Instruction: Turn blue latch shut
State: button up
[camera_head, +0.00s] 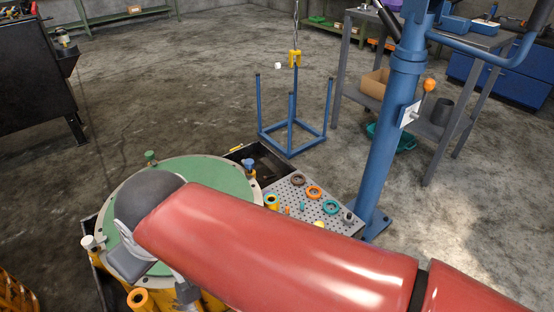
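The blue latch (248,164) is a small blue knob on a post at the upper right rim of a round housing. The housing's green cover (205,172) has a pale rim. I cannot tell from here which way the latch is turned. My red arm crosses the lower picture, and its grey wrist end lies over the left part of the cover, well to the left of the blue latch. My gripper's fingers do not show. The arm hides the cover's middle and lower right.
A green knob (150,157), a white knob (89,242) and an orange one (139,299) sit around the rim. A perforated tray (345,228) with coloured rings adjoins on the right. A blue column (390,140) stands beyond it. Open floor lies behind.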

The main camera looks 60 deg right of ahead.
aim_at(248, 164)
jog(key=z, duration=1.55)
jog(key=i+l, duration=0.1)
jog(key=l, duration=0.25)
jog(key=i+l, duration=0.1)
jog(key=l, duration=0.2)
jog(key=i+l, duration=0.1)
jog(key=l, duration=0.25)
jog(key=i+l, duration=0.1)
jog(key=l, duration=0.2)
